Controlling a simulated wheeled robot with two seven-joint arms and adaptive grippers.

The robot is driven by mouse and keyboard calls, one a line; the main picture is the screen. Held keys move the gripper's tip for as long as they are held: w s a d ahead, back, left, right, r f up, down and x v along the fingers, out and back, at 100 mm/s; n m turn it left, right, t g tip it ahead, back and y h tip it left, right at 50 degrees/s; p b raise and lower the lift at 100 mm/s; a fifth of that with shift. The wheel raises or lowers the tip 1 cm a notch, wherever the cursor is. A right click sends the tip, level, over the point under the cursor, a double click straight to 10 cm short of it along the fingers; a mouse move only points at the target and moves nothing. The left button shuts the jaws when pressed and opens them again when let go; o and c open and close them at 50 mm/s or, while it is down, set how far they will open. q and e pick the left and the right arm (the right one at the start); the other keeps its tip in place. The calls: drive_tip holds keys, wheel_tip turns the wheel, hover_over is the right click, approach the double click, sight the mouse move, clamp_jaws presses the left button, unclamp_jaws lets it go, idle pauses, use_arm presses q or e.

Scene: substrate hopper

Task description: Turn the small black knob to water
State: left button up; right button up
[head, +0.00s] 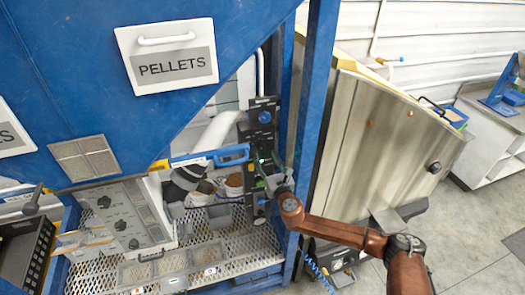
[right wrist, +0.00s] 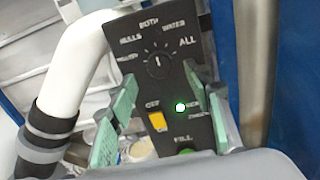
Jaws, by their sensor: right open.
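The small black knob (right wrist: 158,66) sits on the upper part of a black control panel (right wrist: 205,130) in the right wrist view. Labels HULLS, BOTH, WATER and ALL curve around it. Its white mark points roughly up, near BOTH; the exact setting is hard to tell. My right gripper (right wrist: 160,88) is open, its green-padded fingers spread either side of the panel's middle, below the knob and not closed on it. In the head view the right gripper (head: 264,172) is in front of the panel (head: 263,108), by the blue post. My left gripper is not in view.
Below the knob are a yellow switch (right wrist: 157,121), a lit green lamp (right wrist: 180,107) and a green FILL button (right wrist: 183,155). A white pipe (right wrist: 78,60) runs left of the panel. The blue post (head: 310,110) stands close on the right. A blue handle (head: 232,154) sticks out on the left.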

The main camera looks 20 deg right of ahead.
sight(262, 149)
drive_tip(key=w, duration=0.4)
drive_tip(key=shift+a, duration=0.1)
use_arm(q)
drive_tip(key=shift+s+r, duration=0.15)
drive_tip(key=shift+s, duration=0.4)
use_arm(e)
drive_tip(key=shift+w, duration=0.55)
drive_tip(key=shift+c, duration=0.5)
drive_tip(key=c, duration=1)
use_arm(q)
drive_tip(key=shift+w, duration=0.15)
use_arm(e)
drive_tip(key=shift+c, duration=0.2)
drive_tip(key=shift+m, duration=0.5)
drive_tip(key=m+b, duration=0.1)
drive_tip(key=m, duration=0.1)
drive_tip(key=shift+f+m, duration=0.1)
drive_tip(key=shift+m, duration=0.3)
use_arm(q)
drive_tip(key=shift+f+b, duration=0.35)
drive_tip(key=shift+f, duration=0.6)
use_arm(e)
drive_tip(key=shift+m, duration=2)
